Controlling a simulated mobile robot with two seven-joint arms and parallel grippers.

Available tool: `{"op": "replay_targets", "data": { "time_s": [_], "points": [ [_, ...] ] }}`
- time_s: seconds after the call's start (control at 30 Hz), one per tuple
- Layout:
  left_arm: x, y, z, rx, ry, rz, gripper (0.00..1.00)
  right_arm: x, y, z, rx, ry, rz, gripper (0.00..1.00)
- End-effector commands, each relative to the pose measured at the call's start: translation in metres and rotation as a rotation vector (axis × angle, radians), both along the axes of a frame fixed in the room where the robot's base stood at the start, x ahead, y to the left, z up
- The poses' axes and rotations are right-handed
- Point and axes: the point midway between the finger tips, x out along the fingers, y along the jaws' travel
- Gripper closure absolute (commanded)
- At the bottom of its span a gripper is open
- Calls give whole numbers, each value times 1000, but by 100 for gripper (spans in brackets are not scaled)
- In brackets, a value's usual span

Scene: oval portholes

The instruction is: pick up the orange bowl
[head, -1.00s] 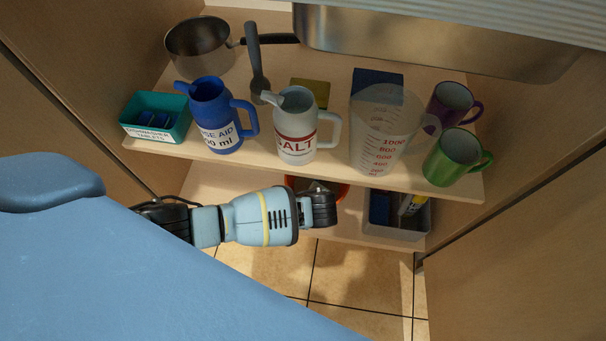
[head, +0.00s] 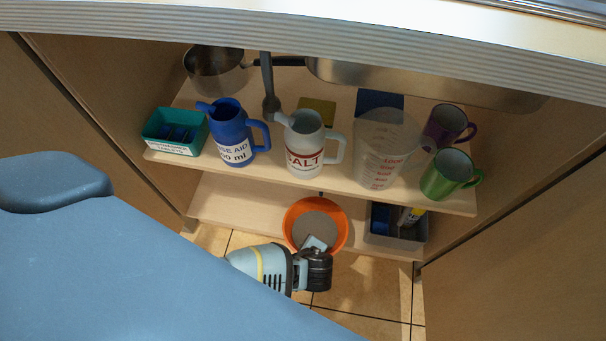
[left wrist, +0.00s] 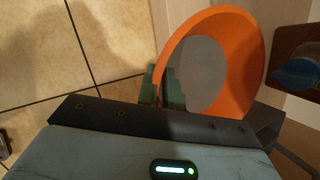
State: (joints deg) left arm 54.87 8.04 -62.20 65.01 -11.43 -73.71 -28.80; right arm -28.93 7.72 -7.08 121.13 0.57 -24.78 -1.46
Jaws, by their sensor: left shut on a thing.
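The orange bowl (head: 297,212) is at the front of the lower shelf, its open side with a grey inside facing the head camera. My left gripper (head: 316,244) is shut on the bowl's near rim. In the left wrist view the bowl (left wrist: 253,62) looks tilted, and the fingers of my left gripper (left wrist: 163,88) meet its left edge. Whether the bowl still touches the shelf I cannot tell. My right gripper is not in view.
A grey bin (head: 401,228) stands right of the bowl on the lower shelf. The upper shelf above holds a blue jug (head: 231,135), a salt jug (head: 304,145), a measuring jug (head: 384,150) and a green mug (head: 448,175). Tiled floor (head: 345,285) lies clear in front.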

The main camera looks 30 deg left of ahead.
Motion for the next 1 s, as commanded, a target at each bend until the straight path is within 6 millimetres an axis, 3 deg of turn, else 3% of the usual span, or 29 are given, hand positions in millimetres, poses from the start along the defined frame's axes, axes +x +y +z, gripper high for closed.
{"op": "replay_targets", "data": {
  "time_s": [0.5, 1.0],
  "points": [
    [-45, -14, 1, -1, -2, -1, 100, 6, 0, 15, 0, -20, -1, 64],
    [-60, -18, 1, 0, -2, 0, 100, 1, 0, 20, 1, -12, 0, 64]
  ]
}}
